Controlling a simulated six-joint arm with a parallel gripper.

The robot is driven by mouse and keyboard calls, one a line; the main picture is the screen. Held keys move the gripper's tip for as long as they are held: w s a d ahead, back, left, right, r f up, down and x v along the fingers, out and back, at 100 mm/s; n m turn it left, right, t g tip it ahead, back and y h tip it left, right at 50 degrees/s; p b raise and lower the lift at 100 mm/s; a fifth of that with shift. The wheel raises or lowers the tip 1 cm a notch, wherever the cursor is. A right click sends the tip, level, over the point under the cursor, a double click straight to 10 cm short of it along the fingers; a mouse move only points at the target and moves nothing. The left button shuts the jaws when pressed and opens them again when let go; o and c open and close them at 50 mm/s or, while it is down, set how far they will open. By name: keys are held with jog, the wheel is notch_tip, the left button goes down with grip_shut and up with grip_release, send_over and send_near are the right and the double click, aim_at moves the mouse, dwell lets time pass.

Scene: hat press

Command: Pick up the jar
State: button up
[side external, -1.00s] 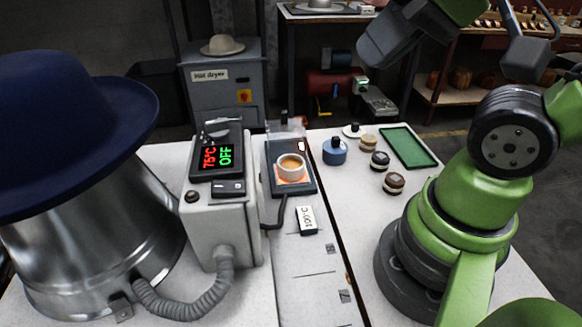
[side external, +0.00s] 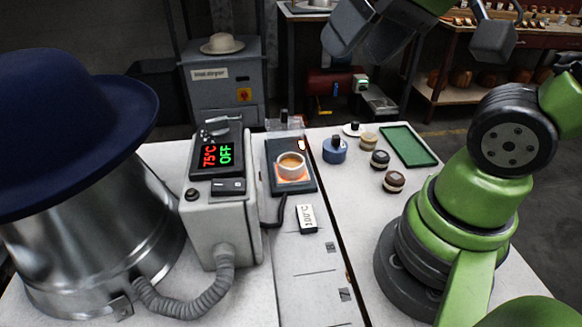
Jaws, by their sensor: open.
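Which object is the jar is not certain. A squat blue pot (side external: 335,155) with a dark knob on its lid stands on the white table, right of the black gap. Small round containers stand to its right: one with a tan top (side external: 369,141) and two with dark tops and pale bands, one behind (side external: 380,159) and one nearer (side external: 394,182). An open white cup (side external: 291,166) with brown-orange contents stands on a glowing orange plate. My gripper (side external: 422,46) is at the upper right, high above the table and apart from these things. Its grey fingers are spread and empty.
A green tray (side external: 429,161) lies at the table's back right. A control box (side external: 222,225) with a red and green display stands left, beside a blue hat (side external: 60,130) on a metal form. A small white-and-black lidded piece (side external: 351,132) is behind the pot.

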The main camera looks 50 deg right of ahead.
jog(key=w+d+f+g, duration=0.2)
jog(key=w+f, duration=0.2)
jog(key=w, duration=0.3)
jog(key=n+g+h, duration=0.2)
jog(key=g, duration=0.2)
send_over(290, 164)
notch_tip(290, 164, down, 19)
jog(key=shift+s+r, duration=0.1)
jog(key=shift+r, duration=0.05)
jog(key=shift+f, duration=2.9)
jog(key=c, duration=0.8)
jog(key=shift+r, duration=0.1)
